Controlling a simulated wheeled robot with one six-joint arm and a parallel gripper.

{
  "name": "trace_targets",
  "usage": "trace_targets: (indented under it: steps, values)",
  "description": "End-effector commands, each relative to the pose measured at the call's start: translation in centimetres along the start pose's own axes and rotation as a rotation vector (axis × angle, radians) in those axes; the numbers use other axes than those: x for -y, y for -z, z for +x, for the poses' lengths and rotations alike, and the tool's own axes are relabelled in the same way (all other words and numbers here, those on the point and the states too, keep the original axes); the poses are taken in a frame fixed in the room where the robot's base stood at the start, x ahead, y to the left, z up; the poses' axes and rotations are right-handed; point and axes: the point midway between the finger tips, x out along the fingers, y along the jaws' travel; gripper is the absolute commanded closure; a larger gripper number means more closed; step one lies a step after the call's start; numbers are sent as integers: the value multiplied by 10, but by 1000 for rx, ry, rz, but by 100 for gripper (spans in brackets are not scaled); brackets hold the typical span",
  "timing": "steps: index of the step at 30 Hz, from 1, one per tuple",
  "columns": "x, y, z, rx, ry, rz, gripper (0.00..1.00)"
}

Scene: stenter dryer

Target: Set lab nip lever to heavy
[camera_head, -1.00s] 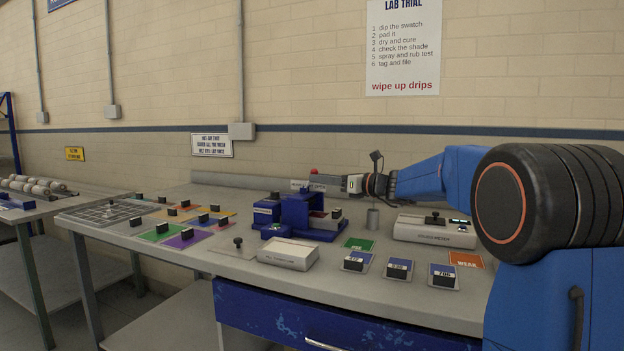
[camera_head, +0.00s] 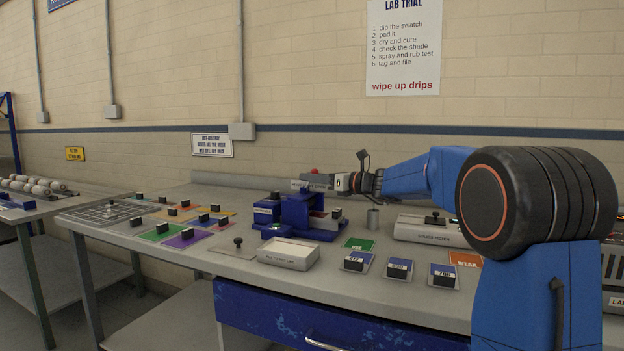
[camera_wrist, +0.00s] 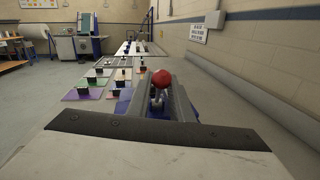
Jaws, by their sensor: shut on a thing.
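The lab nip (camera_head: 298,208) is a blue machine in the middle of the bench in the head view. Its lever has a red ball knob (camera_head: 316,172), which also shows close in the wrist view (camera_wrist: 161,78). My gripper (camera_head: 322,182) reaches in from the right at the height of the lever, just below the knob. In the wrist view the knob stands up between my two grey fingers, which are shut on the lever. The fingers partly hide a small white label (camera_head: 300,185) behind them, and its wording is not readable. The lever's lower part is hidden.
A white tray (camera_head: 288,262) stands in front of the nip. Coloured cards with black-knobbed blocks (camera_head: 163,231) lie to the left. The wall is behind.

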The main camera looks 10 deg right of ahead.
Motion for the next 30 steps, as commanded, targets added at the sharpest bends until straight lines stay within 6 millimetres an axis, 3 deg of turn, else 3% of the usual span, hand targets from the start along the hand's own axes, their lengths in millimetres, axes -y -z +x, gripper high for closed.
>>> trace_targets:
  steps: [11,30]
  values:
    - [-3,-2,5,-95,3,-18,100]
    - [-7,-6,29,-531,44,-95,100]
